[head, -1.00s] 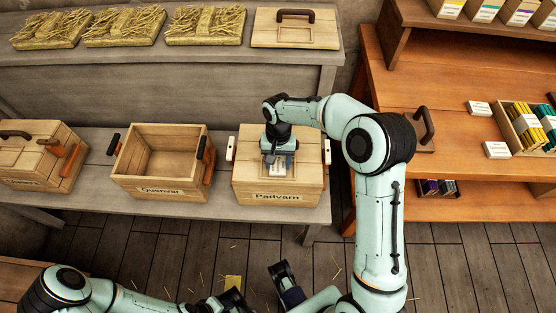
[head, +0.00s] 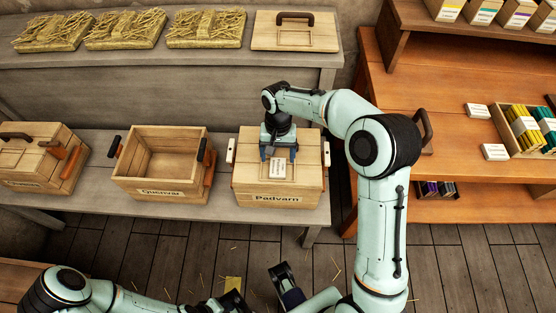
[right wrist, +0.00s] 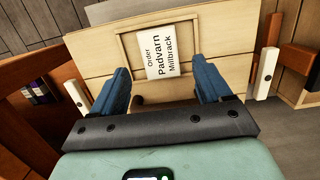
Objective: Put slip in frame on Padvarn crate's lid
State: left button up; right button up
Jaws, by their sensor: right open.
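The Padvarn crate (head: 277,199) stands on the grey bench with its pale wooden lid (head: 248,165) on. The white slip (head: 278,171) lies flat on the lid, and in the right wrist view the slip (right wrist: 161,52) lies within the raised wooden frame (right wrist: 122,50), its printed text readable. Bare lid shows on both sides of it inside the frame. My right gripper (head: 279,153) is over the lid, its blue fingers apart on either side of the slip's near end, with nothing between them. My left arm (head: 120,296) is low at the bottom edge; its gripper's state is unclear.
A spare lid (head: 295,32) lies on the upper shelf. White cards (head: 495,151) and a box of packets (head: 525,125) sit on the orange shelf.

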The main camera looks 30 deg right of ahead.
aim_at(278, 161)
notch_tip(278, 161, up, 8)
jog(key=p, duration=0.1)
jog(key=shift+w+d, duration=0.3)
jog(key=shift+w, duration=0.15)
jog(key=shift+f, duration=0.15)
